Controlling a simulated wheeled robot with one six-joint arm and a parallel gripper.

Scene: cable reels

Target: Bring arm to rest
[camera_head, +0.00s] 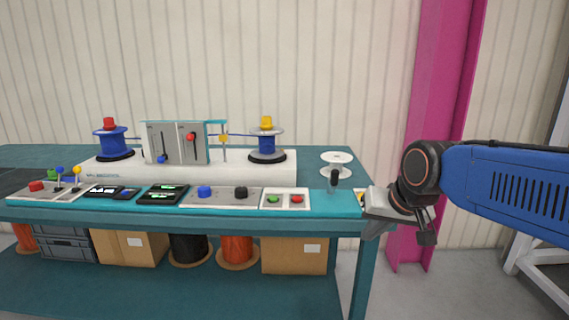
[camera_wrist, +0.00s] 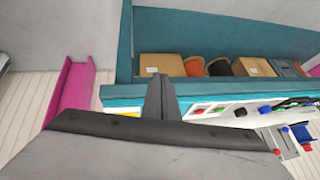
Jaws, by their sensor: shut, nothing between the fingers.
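My gripper is shut and empty in the wrist view (camera_wrist: 162,92). Its dark fingers meet in front of the teal bench edge. In the head view my blue arm reaches in from the right. Its grey gripper body is at the right end of the bench and covers part of that corner. I cannot tell from the head view whether the gripper touches the bench.
A white empty reel (camera_head: 337,160) stands at the bench's right end, close to my gripper. Button panels (camera_head: 220,197) line the front edge. Boxes (camera_head: 294,255) and an orange spool (camera_head: 236,250) sit below. A magenta column (camera_head: 440,80) stands behind my arm.

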